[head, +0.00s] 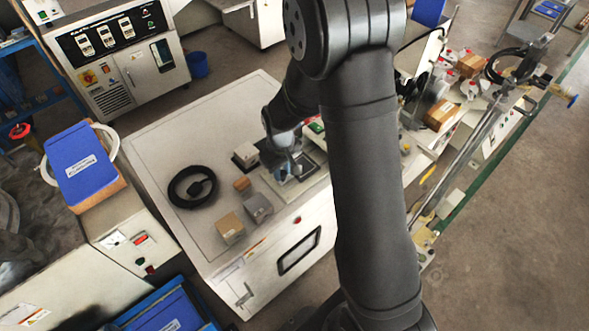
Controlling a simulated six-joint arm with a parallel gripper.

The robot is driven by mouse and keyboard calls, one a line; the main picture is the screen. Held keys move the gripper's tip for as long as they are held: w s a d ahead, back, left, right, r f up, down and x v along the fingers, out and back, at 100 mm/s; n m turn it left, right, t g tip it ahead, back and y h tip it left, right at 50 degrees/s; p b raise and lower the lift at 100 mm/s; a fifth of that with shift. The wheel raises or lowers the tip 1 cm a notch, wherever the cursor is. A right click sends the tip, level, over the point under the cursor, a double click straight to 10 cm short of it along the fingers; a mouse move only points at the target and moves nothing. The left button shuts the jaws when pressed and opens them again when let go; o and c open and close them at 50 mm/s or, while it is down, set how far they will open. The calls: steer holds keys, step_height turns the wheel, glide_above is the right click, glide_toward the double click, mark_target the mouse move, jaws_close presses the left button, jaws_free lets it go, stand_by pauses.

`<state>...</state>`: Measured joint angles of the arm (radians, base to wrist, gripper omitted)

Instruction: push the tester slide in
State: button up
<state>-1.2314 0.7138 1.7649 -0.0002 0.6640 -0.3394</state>
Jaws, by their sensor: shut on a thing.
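The tester (320,146) sits on the white cabinet top, partly hidden behind my arm. Its slide (293,186) looks like a pale flat plate or frame at its near left side. My gripper (288,170) points down at the slide and is shut on it. The fingertips are small and dark here, so the exact part gripped cannot be made out. How far the slide stands out from the tester cannot be told.
The cabinet top (165,135) holds a coiled black cable (192,187), a cardboard box (230,228), a grey box (258,207), a small brown block (242,184) and a white-topped box (246,154), all left of my gripper. Its back left is clear.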

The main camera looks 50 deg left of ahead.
mark_target(310, 160)
steer(key=shift+w, duration=5.35)
steer(key=o, duration=0.6)
steer(key=shift+w+r, duration=0.1)
